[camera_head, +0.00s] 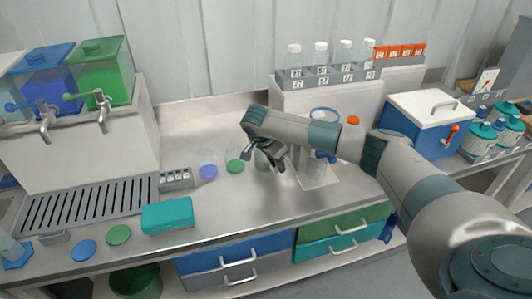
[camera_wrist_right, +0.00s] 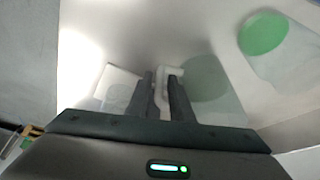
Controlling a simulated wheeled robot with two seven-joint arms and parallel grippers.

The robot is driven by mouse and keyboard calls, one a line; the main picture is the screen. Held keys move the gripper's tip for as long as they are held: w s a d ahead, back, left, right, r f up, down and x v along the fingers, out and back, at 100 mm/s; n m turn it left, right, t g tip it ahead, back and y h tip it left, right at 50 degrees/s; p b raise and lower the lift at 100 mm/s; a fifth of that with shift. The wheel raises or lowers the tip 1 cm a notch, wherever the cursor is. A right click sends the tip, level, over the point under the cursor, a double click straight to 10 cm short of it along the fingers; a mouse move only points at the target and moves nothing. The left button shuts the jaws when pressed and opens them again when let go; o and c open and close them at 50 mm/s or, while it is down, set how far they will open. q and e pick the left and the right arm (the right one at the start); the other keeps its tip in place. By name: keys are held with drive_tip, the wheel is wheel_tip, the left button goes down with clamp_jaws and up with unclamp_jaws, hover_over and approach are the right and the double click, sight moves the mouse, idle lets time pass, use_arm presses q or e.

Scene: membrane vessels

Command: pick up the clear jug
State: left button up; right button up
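The clear jug (camera_head: 262,159), faintly greenish and see-through, stands on the steel worktop near its middle, partly hidden by my right gripper (camera_head: 266,157). In the right wrist view the jug's body (camera_wrist_right: 212,82) lies just right of the fingers. Its pale handle (camera_wrist_right: 161,88) is between the two dark fingers of my right gripper (camera_wrist_right: 164,82), which are close together and appear shut on it. I cannot see the jug clear of the worktop. My left gripper is not in view.
A green lid (camera_head: 235,166) and a blue lid (camera_head: 208,171) top clear vessels left of the jug. A clear vessel stands on a white mat (camera_head: 318,180) to the right, under my arm. A teal block (camera_head: 167,216) lies front left. The front middle is clear.

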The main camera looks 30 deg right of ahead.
drive_tip(key=shift+d+f, duration=0.25)
drive_tip(key=shift+f, duration=0.35)
clamp_jaws()
drive_tip(key=shift+w, duration=0.1)
drive_tip(key=shift+r, duration=0.15)
